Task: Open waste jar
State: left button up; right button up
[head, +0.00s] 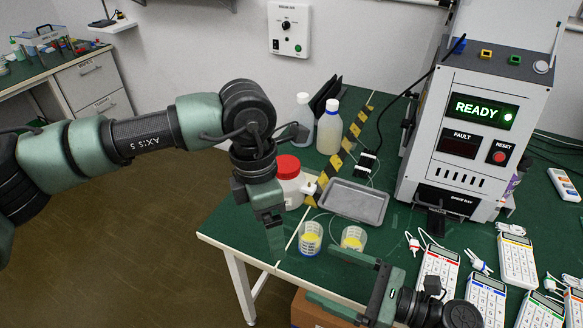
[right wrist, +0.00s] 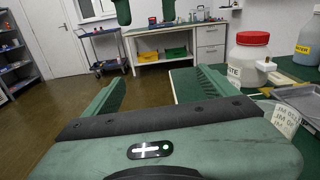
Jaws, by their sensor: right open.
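The waste jar is a white jar (head: 291,192) with a red lid (head: 287,166), upright on the green bench. In the right wrist view the jar (right wrist: 248,58) stands to the right, beyond my right gripper, with its lid on. My left gripper (head: 270,218) points down just left of the jar in the head view, apparently without holding it. Two separate green fingers (right wrist: 148,14) hang at the top of the right wrist view, so it looks open. My right gripper (head: 342,281) is open and empty near the bench's front edge; its fingers (right wrist: 152,86) show wide apart.
Two beakers of yellow liquid (head: 310,240) (head: 353,239) stand in front of the jar. A grey tray (head: 355,201) and a bottle (head: 329,130) are close by. The tester (head: 470,120) and several keypads (head: 517,260) fill the right side. The floor at left is clear.

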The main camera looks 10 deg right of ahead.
aim_at(295, 188)
jog(key=i+l, duration=0.2)
jog(key=i, duration=0.2)
jog(key=i+l, duration=0.2)
jog(key=i, duration=0.25)
